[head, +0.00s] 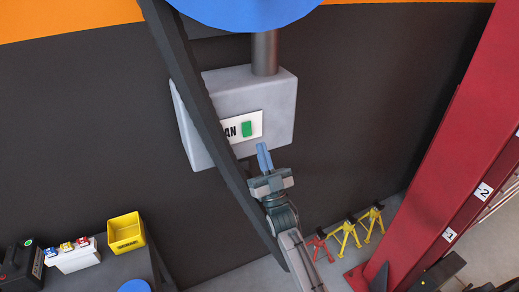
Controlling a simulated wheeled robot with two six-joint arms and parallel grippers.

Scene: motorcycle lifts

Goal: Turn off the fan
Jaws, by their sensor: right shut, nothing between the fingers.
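A grey control box (280,95) is on the dark wall, with a white label (256,118) whose visible letters read "AN". A green switch (247,129) sits on the label; whether it is lit or pressed I cannot tell. My right gripper (264,150) is shut and empty. Its blue fingertips point up and show just below and right of the green switch; I cannot tell whether they touch the box. A dark diagonal bar (190,75) hides part of the box and label. The fan itself I cannot make out. My left gripper is out of view.
A grey pipe (265,53) rises from the box towards a blue round shape (245,8). A red post (440,140) stands at right, with yellow stands (347,235) and a red stand (319,247) beside it. A bench at lower left holds a yellow bin (126,232).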

